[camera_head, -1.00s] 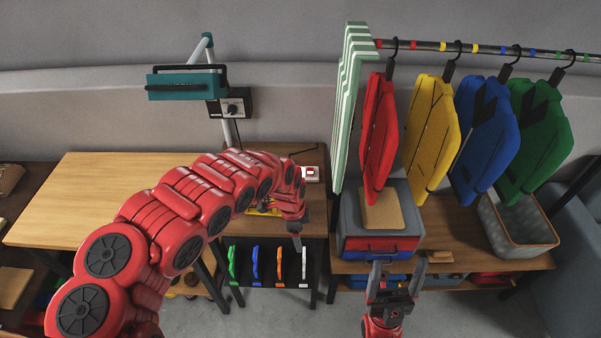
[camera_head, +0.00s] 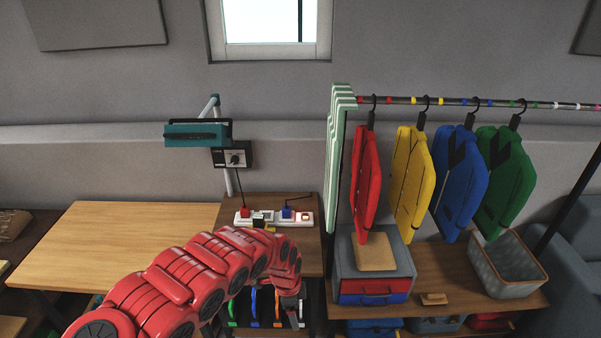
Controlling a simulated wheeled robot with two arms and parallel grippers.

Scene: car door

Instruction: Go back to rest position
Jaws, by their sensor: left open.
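My left arm, red and segmented, comes in from the lower left and curves over toward the middle. Its gripper (camera_head: 292,311) points down in front of the small table at the centre and is open, with nothing seen between its fingers. It is partly hidden by the arm's last link. My right gripper is out of the picture.
A wooden table (camera_head: 110,245) is at the left. A small table (camera_head: 305,258) holds a white power strip (camera_head: 305,219). A rack hangs red (camera_head: 366,180), yellow (camera_head: 411,180), blue (camera_head: 460,185) and green (camera_head: 504,185) garments above a grey box (camera_head: 345,262) and a basket (camera_head: 510,268).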

